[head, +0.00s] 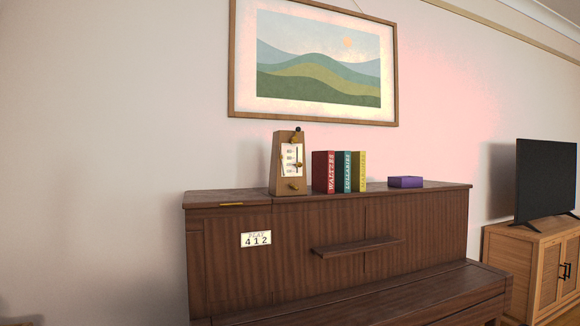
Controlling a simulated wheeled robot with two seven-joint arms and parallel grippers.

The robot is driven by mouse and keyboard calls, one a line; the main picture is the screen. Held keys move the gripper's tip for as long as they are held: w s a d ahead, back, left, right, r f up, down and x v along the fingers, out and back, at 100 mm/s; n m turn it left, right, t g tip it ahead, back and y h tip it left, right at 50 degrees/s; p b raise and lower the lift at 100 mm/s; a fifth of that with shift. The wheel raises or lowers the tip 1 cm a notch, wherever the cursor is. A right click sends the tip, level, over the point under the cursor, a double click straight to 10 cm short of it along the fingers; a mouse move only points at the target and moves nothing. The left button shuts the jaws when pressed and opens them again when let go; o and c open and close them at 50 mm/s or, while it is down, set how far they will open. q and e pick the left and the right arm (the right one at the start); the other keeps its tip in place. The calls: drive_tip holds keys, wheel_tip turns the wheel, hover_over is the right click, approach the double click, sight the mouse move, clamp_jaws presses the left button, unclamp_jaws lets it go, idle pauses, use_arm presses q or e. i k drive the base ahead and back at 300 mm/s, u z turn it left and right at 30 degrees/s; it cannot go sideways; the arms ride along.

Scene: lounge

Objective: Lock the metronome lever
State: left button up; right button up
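A wooden metronome (289,164) stands upright on top of a dark brown piano, left of several books. Its front has a pale scale plate with a thin upright lever (297,156); a dark knob shows at the top and a brass-coloured knob low on the front. The lever is too small to tell whether it is locked. Neither of my grippers shows in the head view.
Books (324,172) and a purple box (405,182) stand right of the metronome. A framed picture (233,60) hangs above. A television (545,180) stands on a wooden cabinet (530,250) at right.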

sight(295, 140)
drive_tip(key=u, duration=1)
drive_tip(key=i, duration=0.65)
drive_tip(key=z, duration=0.55)
